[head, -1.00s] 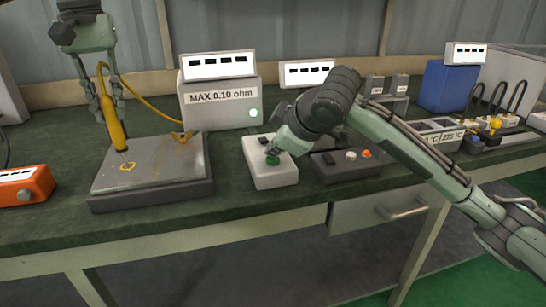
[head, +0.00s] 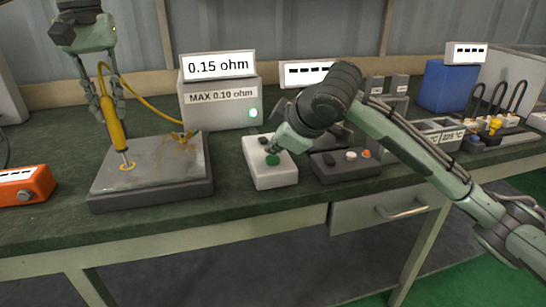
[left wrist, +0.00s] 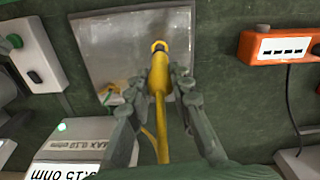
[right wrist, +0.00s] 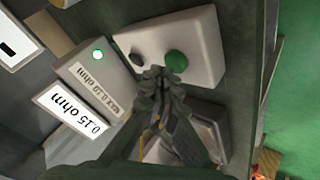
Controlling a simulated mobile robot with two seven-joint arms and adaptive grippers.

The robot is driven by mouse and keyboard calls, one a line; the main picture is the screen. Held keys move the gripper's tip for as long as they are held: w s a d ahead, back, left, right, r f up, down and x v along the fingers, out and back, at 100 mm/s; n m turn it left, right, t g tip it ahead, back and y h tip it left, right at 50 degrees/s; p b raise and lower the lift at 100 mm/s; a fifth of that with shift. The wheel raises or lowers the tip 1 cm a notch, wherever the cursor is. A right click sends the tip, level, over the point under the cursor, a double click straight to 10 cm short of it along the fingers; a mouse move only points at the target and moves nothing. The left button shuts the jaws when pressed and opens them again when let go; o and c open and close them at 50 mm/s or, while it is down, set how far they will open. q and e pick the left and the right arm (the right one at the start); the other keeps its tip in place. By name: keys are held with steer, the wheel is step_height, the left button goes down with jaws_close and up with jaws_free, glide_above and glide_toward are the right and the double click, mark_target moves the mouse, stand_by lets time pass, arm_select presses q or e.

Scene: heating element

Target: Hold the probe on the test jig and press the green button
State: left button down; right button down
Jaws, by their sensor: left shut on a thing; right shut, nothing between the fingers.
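The yellow probe (head: 114,122) is upright, slightly tilted, with its metal tip on the yellow ring mark of the grey test jig plate (head: 160,170). My left gripper (head: 108,96) is shut on the probe; it also shows in the left wrist view (left wrist: 161,82). The green button (head: 272,159) is on a white box (head: 272,176). My right gripper (head: 271,149) is shut and empty, its fingertips at the button; in the right wrist view the green button (right wrist: 177,61) shows just beyond the fingertips. I cannot tell whether they touch. The meter (head: 218,66) reads 0.15 ohm.
The meter's box is labelled MAX 0.10 ohm and has a lit green lamp (head: 253,112). A yellow clip (head: 183,136) is on the plate's back edge. An orange meter (head: 25,185) stands left; a dark control box (head: 345,165) stands right of the white box.

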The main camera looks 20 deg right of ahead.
mark_target(274, 159)
arm_select(q)
steer(key=shift+f, duration=0.15)
arm_select(e)
steer(key=shift+r, duration=0.4)
steer(key=shift+r, duration=2.5)
arm_select(q)
steer(key=shift+w+r, duration=0.1)
steer(key=shift+r, duration=3.55)
